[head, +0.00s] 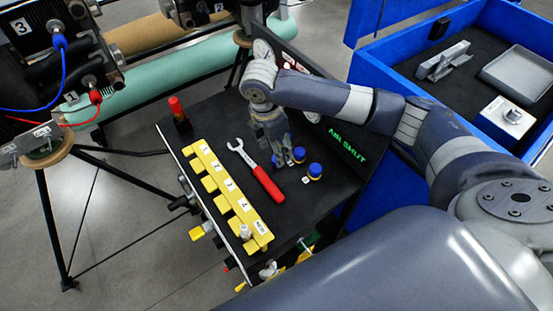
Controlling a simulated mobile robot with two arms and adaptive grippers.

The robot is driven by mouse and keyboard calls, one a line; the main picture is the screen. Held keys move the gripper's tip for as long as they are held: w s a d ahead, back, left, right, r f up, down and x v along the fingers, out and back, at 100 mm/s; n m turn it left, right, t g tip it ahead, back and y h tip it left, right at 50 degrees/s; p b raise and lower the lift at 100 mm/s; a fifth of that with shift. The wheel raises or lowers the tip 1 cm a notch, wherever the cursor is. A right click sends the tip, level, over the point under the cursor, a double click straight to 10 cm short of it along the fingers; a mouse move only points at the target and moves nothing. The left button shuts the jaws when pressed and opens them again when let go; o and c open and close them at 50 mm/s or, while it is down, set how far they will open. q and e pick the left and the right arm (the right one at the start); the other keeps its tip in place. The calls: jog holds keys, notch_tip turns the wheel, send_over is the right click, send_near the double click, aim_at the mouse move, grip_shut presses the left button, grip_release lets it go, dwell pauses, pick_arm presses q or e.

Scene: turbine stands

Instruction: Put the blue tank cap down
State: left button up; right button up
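My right gripper (281,162) points down over the black tabletop (235,125) in the head view, with its fingertips low near the surface. A bit of blue shows at the fingertips, mostly hidden by the fingers. A similar blue cap (315,170) stands apart, a little nearer and to the right. The frame does not show clearly whether the fingers grip a cap or whether it touches the table. My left gripper is not in view.
A red-handled wrench (262,177) lies left of the gripper. A yellow numbered rack (225,190) runs along the left edge, with a red-topped item (178,113) at the back corner. A blue case (390,60) stands at right. The table's nearer part is mostly clear.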

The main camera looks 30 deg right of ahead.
jog(key=shift+f, duration=0.35)
jog(key=shift+w+f, duration=0.15)
jog(key=shift+f, duration=0.15)
jog(key=f, duration=0.3)
jog(key=f+p, duration=0.1)
jog(key=shift+w+d+f, duration=0.25)
jog(key=shift+d+f, duration=0.05)
jog(key=shift+d, duration=0.1)
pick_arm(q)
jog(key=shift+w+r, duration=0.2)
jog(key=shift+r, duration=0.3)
pick_arm(e)
jog(key=c, duration=0.9)
